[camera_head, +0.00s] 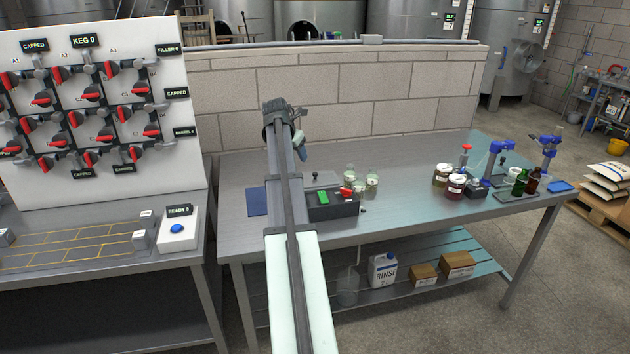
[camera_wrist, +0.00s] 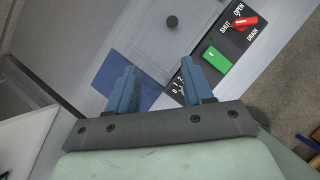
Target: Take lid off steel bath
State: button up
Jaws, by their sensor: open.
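The steel bath's dark control box (camera_head: 332,207) stands on the bench, with a green switch and a red drain lever. In the wrist view the box (camera_wrist: 236,42) shows its OPEN, SHUT and DRAIN marks. The steel lid (camera_wrist: 150,42) lies flat at the top of that view, with a round black knob (camera_wrist: 172,21). The knob also shows in the head view (camera_head: 315,176); much of the lid there is hidden by my arm. My gripper (camera_wrist: 158,68) is open and empty, its blue fingers apart from the knob and short of it in the wrist view.
A blue mat (camera_head: 257,201) lies left of the bath. Glass jars (camera_head: 371,181) stand behind the control box. Jars with dark contents (camera_head: 456,187), bottles (camera_head: 521,182) and blue-topped devices crowd the bench's right end. The bench middle (camera_head: 405,190) is clear.

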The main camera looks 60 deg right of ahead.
jog(key=s+d, duration=0.2)
send_near(315, 173)
jog(key=f, duration=0.1)
jog(key=d+f, duration=0.1)
jog(key=f, duration=0.1)
jog(key=shift+g, duration=0.3)
jog(key=shift+x, duration=2.7)
jog(key=shift+w+d+r, duration=0.15)
grip_shut()
